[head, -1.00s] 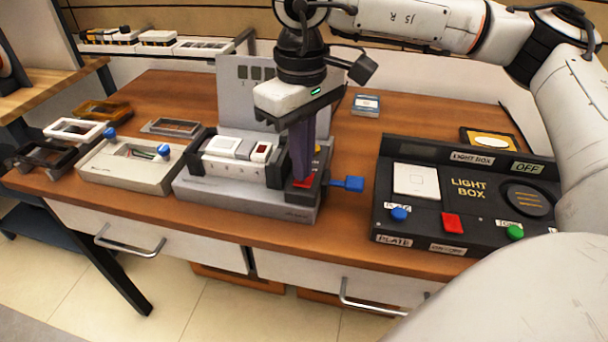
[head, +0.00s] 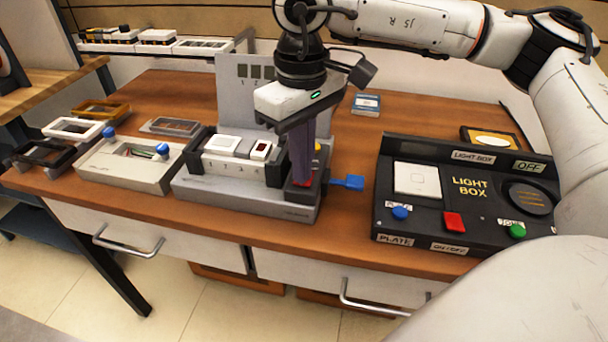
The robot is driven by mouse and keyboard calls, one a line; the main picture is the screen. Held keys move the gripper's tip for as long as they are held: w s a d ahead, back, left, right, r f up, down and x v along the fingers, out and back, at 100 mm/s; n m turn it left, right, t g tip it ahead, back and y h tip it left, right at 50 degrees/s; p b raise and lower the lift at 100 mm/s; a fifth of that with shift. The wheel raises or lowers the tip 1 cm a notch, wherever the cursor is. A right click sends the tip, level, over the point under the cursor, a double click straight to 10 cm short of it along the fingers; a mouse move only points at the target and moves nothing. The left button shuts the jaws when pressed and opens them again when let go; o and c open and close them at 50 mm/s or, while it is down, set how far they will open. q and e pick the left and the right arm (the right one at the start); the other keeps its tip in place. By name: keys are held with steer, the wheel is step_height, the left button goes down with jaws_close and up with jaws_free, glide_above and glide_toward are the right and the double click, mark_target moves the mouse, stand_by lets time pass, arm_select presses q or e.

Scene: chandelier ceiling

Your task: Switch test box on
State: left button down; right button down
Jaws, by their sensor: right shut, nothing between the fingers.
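The test box (head: 247,198) is a grey unit near the middle of the table, with a white switch module seated in its top and a grey panel standing behind it. A red button (head: 301,183) sits at its right end, mostly hidden by the gripper fingers. A blue handle (head: 348,182) sticks out on the right side. My right gripper (head: 302,180) is shut and points down, its tips at the red button; I cannot tell whether they press it. My left gripper is not in view.
A black light box (head: 466,232) reading OFF stands at the right. A grey tray with blue knobs (head: 120,165) and several frames (head: 73,128) lie at the left. A small blue-white box (head: 366,104) is behind. The wooden table (head: 350,230) is clear at its front edge.

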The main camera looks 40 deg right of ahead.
steer(key=shift+f, duration=0.4)
steer(key=shift+r, duration=0.1)
steer(key=shift+r+p, duration=1.05)
steer(key=shift+r, duration=0.6)
steer(key=shift+r+p, duration=0.9)
steer(key=shift+r, duration=0.9)
steer(key=shift+s, duration=0.1)
